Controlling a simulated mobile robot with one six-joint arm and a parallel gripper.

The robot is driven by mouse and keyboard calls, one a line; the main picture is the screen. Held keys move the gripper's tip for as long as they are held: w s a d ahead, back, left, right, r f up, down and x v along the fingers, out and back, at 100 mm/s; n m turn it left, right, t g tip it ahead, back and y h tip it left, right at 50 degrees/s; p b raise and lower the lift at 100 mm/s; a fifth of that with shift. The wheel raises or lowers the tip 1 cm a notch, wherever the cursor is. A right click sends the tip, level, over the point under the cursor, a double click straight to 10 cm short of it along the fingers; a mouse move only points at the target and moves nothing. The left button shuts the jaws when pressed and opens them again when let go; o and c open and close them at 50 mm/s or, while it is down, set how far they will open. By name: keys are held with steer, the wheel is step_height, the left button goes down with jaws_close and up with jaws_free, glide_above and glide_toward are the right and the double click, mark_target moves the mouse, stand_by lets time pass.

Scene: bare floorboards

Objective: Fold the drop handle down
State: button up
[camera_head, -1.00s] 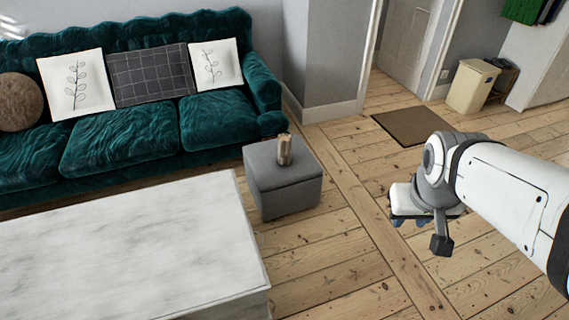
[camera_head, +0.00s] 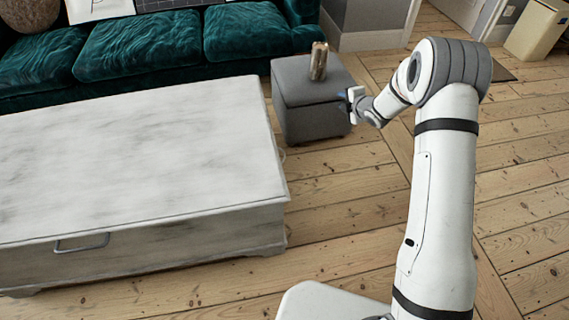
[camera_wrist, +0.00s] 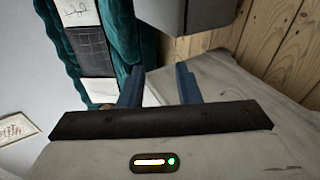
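My gripper (camera_head: 346,100) is up by the grey ottoman, well away from the handle, and looks small there. In the wrist view its two blue fingers (camera_wrist: 158,78) stand apart with nothing gripped between them. The handle does not show in the wrist view.
The grey ottoman (camera_head: 310,112) bears a small brown object (camera_head: 319,61) close to my gripper. A green sofa (camera_head: 150,47) stands behind the table. Bare floorboards (camera_head: 340,210) lie open to the right of the table.

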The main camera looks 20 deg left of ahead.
steer(key=s+a+f+n+g+y+b, duration=0.2)
steer(key=a+f+n+y+b, duration=0.3)
steer(key=f, duration=0.9)
steer(key=n+g+y+b, duration=0.2)
steer(key=n+g+b, duration=0.1)
steer(key=n, duration=0.2)
glide_toward(283, 153)
steer(key=a, duration=0.2)
steer(key=x, duration=0.2)
steer(key=b+x, duration=0.1)
steer(key=x, duration=0.2)
steer(key=f+b+x, duration=0.1)
steer(key=x, duration=0.2)
steer(key=shift+w+d, duration=0.15)
steer(key=shift+w, duration=0.1)
steer(key=shift+c, duration=0.2)
jaws_close()
steer(key=shift+d, duration=0.2)
steer(key=shift+a+b, duration=0.1)
steer(key=shift+b, duration=0.35)
